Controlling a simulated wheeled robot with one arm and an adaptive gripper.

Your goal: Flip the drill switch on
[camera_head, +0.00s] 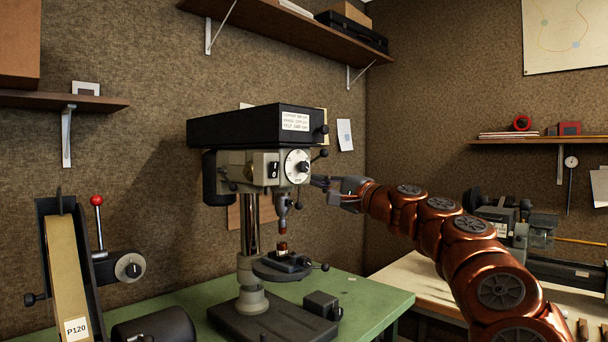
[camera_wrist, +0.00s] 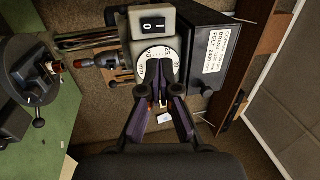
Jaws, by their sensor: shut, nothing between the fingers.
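The drill press (camera_head: 262,172) stands on the green bench with a black belt cover on top. Its switch (camera_head: 273,169) is a small black rocker on the front of the grey head, left of the round white dial (camera_head: 298,167). In the wrist view the switch (camera_wrist: 153,24) shows white marks at the top; which side is pressed in I cannot tell. My gripper (camera_head: 322,186) is shut and empty, just right of the drill head. In the wrist view its fingertips (camera_wrist: 161,88) lie over the lower part of the dial, apart from the switch.
The chuck and a small vise (camera_head: 285,262) on the drill table sit below the head. A lever with a black knob sticks out right of the dial. A belt sander (camera_head: 68,265) stands at left. A lathe (camera_head: 505,225) is on the bench at right.

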